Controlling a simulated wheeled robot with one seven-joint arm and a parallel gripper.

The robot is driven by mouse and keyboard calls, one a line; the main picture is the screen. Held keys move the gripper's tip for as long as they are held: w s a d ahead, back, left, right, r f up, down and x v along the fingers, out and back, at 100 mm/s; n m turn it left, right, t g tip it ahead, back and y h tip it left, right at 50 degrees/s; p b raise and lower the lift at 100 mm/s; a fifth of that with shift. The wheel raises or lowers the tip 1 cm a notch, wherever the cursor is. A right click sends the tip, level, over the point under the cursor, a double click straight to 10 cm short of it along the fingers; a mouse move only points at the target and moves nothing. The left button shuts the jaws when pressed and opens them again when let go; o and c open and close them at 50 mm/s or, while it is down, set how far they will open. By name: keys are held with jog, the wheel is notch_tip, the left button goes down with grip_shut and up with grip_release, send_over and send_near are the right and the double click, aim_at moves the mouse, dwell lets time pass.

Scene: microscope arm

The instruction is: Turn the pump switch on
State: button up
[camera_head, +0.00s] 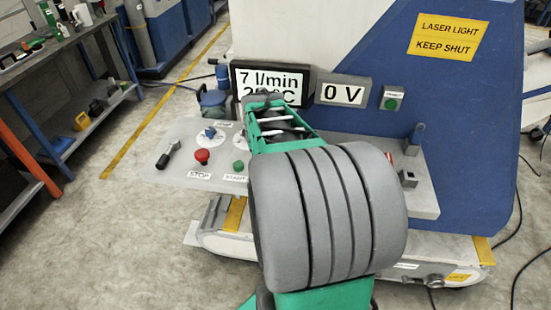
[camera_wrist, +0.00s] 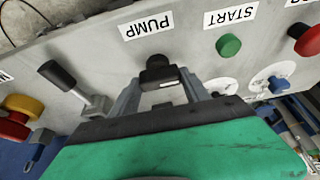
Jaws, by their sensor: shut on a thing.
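In the wrist view, the black pump switch (camera_wrist: 158,70) sits on the grey panel beside the label PUMP (camera_wrist: 146,25). My gripper (camera_wrist: 160,88) is at the switch, with one finger on each side of it, shut on it. The switch's lower part is partly hidden by my gripper, and its exact setting is hard to tell. In the head view, my own arm hides the switch and my fingertips.
The green START button (camera_wrist: 228,45) and a black-handled lever (camera_wrist: 70,82) flank the switch. A red STOP button (camera_head: 202,156) and a blue knob (camera_head: 209,132) are on the panel's left. Displays read 7 l/min (camera_head: 270,82) and 0 V (camera_head: 342,92).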

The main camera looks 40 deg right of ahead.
jog(key=shift+r, duration=0.1)
jog(key=o, duration=1.4)
jog(key=v, duration=0.7)
jog(key=shift+s+a+r, duration=0.1)
jog(key=shift+a+r, duration=0.05)
jog(key=shift+r, duration=0.15)
